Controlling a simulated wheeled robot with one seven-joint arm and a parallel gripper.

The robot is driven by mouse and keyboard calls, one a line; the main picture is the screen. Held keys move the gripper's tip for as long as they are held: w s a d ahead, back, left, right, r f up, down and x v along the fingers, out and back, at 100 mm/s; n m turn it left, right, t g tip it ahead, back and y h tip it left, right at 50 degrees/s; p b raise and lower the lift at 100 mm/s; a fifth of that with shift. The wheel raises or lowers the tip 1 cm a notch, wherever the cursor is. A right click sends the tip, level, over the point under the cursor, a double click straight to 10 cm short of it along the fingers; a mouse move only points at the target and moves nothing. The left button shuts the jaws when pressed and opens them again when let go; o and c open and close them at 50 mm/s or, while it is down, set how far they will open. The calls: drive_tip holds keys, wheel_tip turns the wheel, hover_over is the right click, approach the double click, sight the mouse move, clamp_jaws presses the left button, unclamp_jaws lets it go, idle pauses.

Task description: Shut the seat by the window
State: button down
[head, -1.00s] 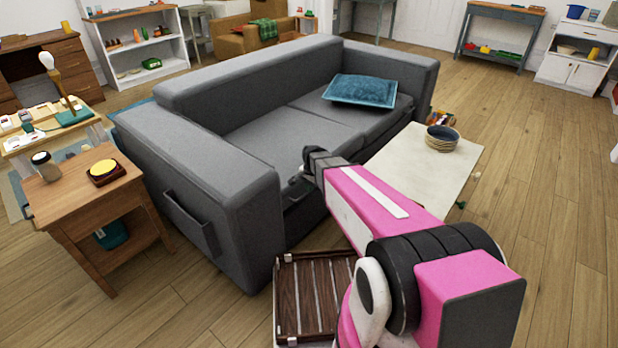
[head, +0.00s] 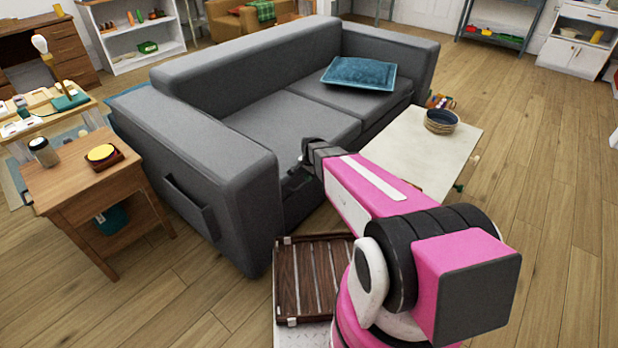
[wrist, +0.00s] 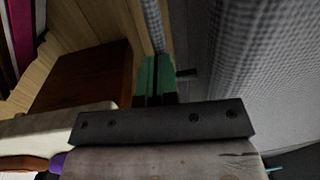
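The grey sofa (head: 215,140) is the only large seat near me; no window shows, so I cannot tell if it is the seat meant. Its left seat cushion (head: 290,122) looks flat and level with the right one. My gripper (head: 297,172) is at the sofa's front, beside the inner front corner of the left armrest. Its fingers are small and dark there, and their opening is not clear. In the wrist view, grey fabric (wrist: 285,75) fills the right side, close to my gripper, and a green strip (wrist: 155,80) shows ahead. Contact is unclear.
A cream low table (head: 415,160) with stacked bowls (head: 441,121) stands right of my arm. A wooden side table (head: 90,185) is left of the sofa. A teal cushion (head: 360,73) lies on the right seat. Floor at the right (head: 540,180) is clear.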

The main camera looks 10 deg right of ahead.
wheel_tip(320, 180, up, 11)
drive_tip(key=s, duration=0.1)
drive_tip(key=s+d+r+n, duration=0.2)
drive_tip(key=s+d+n, duration=0.2)
drive_tip(key=s, duration=0.4)
drive_tip(key=s+d+r+n, duration=0.2)
drive_tip(key=s+d+n, duration=0.3)
drive_tip(key=s, duration=0.3)
drive_tip(key=shift+s+d+r+g+h, duration=0.15)
drive_tip(key=shift+d+r+g+h, duration=0.15)
drive_tip(key=shift+g, duration=0.1)
